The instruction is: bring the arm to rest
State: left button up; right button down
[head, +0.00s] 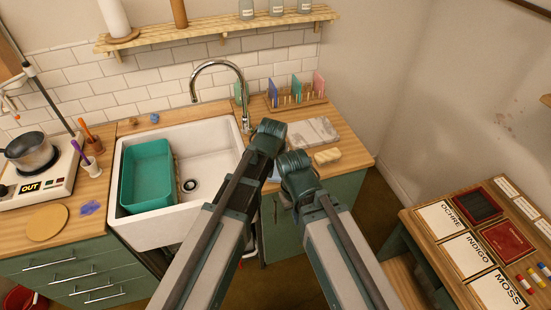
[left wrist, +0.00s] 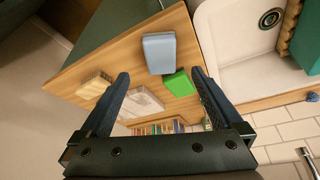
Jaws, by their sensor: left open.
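My left gripper (left wrist: 160,73) is open and empty in the left wrist view, its two dark fingers wide apart. A light blue block (left wrist: 158,52) and a green block (left wrist: 179,83) show between and beyond the fingers, on the wooden counter. In the head view both my arms reach up from the bottom to the counter right of the sink. My right gripper (head: 297,168) is by the counter's front edge; its fingers are hidden, so its opening does not show. The left arm's end is just left of it, close by; I cannot tell whether they touch.
The white sink (head: 222,140) with a teal basin (head: 147,174) is left of my arms. A yellow sponge (head: 327,156), a grey-white slab (head: 312,132) and a rack (head: 297,101) stand on the counter. A labelled table (head: 424,243) is at right. The wall shelf (head: 215,35) is above.

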dwell(0.4)
pick_arm(q)
jog(key=s+a+f+n+g, duration=0.15)
jog(key=s+a+g, duration=0.25)
jog(key=s+a, duration=1.15)
jog(key=s+d+f+m+y+b, duration=0.1)
jog(key=s+d+f+m+b, duration=0.2)
jog(key=d, duration=0.7)
jog(key=shift+s+f+m+g+y, duration=0.15)
jog(key=shift+s+m+g+y, duration=0.2)
jog(key=shift+s+m, duration=0.3)
